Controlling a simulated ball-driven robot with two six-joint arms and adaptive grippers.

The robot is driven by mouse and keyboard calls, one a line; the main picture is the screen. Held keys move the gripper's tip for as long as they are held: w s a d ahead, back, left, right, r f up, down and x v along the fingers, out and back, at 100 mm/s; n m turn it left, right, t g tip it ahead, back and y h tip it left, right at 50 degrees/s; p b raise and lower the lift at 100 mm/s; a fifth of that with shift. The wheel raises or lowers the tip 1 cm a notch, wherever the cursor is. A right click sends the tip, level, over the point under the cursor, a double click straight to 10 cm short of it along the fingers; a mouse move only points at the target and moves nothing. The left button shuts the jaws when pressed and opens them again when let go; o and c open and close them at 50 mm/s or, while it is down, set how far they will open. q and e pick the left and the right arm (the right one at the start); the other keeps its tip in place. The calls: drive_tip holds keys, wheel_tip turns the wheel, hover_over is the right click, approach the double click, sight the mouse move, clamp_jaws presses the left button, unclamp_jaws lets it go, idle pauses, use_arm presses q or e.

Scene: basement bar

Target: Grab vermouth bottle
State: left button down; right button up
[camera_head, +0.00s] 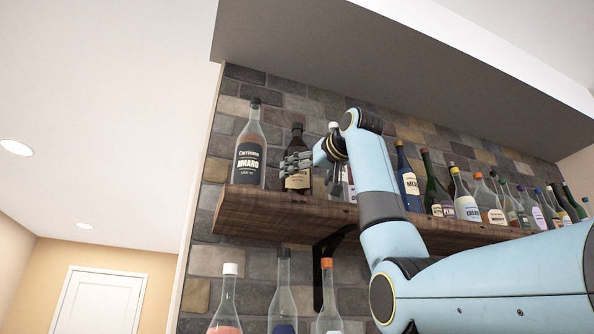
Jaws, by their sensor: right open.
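My right gripper (291,163) is open at the wooden shelf (300,208), with its fingers pointing left. It overlaps a dark brown bottle (298,141) with a cream label. The fingers hide part of that label, so I cannot read it or confirm that it is the vermouth bottle. I cannot tell whether the fingers touch the glass. A bottle with a white cap (333,126) stands to the right, mostly hidden by my wrist. No label in view clearly reads vermouth. My left gripper is not in view.
A clear Amaro bottle (250,150) stands at the shelf's left end. A dark blue bottle (407,178), a green bottle (436,190) and several others line the shelf to the right. More bottles (284,300) stand below.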

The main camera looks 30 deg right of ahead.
drive_tip(key=w+p, duration=0.2)
drive_tip(key=w, duration=0.1)
drive_tip(key=w+p, duration=0.1)
drive_tip(key=shift+w+d+r+p, duration=0.25)
drive_tip(key=shift+w+p, duration=0.05)
drive_tip(key=shift+w, duration=0.05)
drive_tip(key=shift+w+f, duration=0.1)
drive_tip(key=shift+w, duration=0.25)
drive_tip(key=shift+f, duration=0.1)
drive_tip(key=shift+c, duration=0.3)
drive_tip(key=c, duration=1.6)
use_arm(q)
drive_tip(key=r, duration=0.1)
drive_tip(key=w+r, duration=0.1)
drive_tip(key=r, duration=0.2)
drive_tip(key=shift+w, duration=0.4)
